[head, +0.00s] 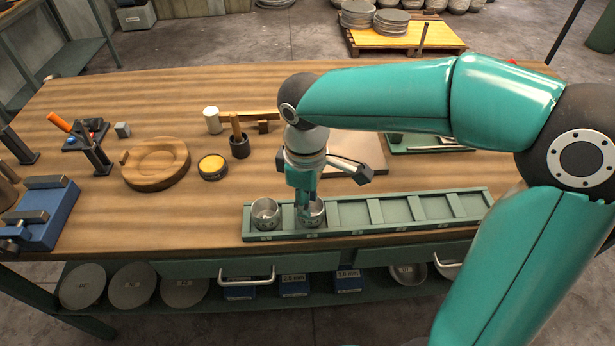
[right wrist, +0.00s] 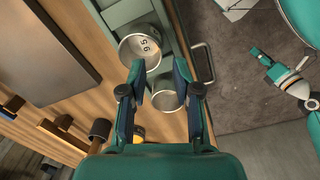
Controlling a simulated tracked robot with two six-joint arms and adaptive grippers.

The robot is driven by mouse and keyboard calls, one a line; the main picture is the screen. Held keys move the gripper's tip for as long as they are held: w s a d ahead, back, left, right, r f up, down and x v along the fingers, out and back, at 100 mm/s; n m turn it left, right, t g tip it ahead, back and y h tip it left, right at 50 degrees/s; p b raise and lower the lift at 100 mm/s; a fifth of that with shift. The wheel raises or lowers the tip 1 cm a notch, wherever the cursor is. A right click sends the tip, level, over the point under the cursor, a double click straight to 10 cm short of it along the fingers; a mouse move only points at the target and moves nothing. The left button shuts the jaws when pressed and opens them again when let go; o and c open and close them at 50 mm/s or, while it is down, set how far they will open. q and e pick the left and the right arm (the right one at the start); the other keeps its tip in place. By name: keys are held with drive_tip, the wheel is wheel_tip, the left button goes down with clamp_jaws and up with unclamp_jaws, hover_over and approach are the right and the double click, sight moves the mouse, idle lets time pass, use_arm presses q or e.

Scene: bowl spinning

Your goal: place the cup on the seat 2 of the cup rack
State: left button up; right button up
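The green cup rack (head: 430,209) lies along the table's front edge. One metal cup (head: 265,212) stands in its leftmost seat. A second metal cup (head: 315,215) is at seat 2, partly hidden by my right gripper (head: 303,207). In the right wrist view, this cup (right wrist: 143,48) shows dark digits inside. The gripper's fingers (right wrist: 160,68) are spread at its near rim, one overlapping the opening, the other outside; I cannot tell whether they touch it. The other cup (right wrist: 165,96) shows between the fingers, farther down. My left gripper (right wrist: 265,61) appears small at the right wrist view's upper right.
The rack's seats to the right are empty. Behind it are a grey plate (head: 352,150), a dark pot with a wooden handle (head: 239,146), a yellow-topped tin (head: 212,166) and a round wooden block (head: 157,162). Drawer handles (head: 247,281) stick out below the table's front edge.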

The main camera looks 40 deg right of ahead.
wheel_tip(320, 180, up, 6)
drive_tip(key=shift+a+f, duration=0.1)
idle(0.6)
